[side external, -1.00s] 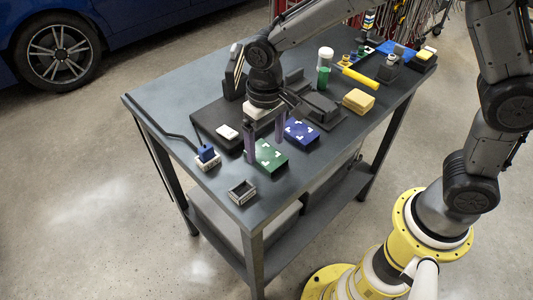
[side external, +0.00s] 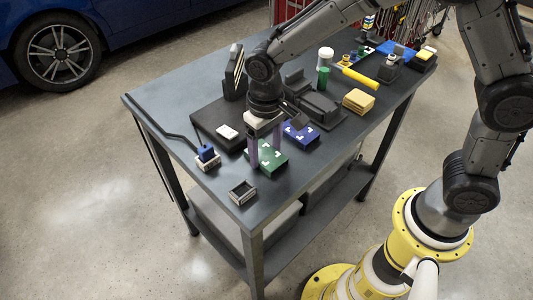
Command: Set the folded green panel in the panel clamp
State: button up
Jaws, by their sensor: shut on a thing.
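The green panel (side external: 273,160) is a flat green block with white marks on top, lying near the front edge of the dark table, left of centre. My gripper (side external: 265,153) points down over it, its two purple fingers closed on the panel at its left and back. Whether the panel is clear of the table cannot be told. A dark grey fixture (side external: 318,104), which looks like the panel clamp, stands behind and to the right.
A blue block with white marks (side external: 300,134) sits close right of the green panel. A small open grey box (side external: 242,191) and a blue plug-like part (side external: 207,155) lie to the left.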

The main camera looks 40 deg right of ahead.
aim_at(267, 154)
dwell(0.3)
jog(key=shift+r, duration=3.05)
jog(key=shift+s+n, duration=0.1)
jog(key=shift+n, duration=0.6)
jog(key=w+d+r+m, duration=0.1)
jog(key=w+d+r, duration=0.1)
jog(key=d, duration=0.9)
jog(key=w+d+r, duration=0.1)
jog(key=d+r, duration=0.1)
jog(key=d, duration=0.9)
jog(key=shift+w+f, duration=0.1)
jog(key=shift+f, duration=2.25)
jog(key=shift+f, duration=1.15)
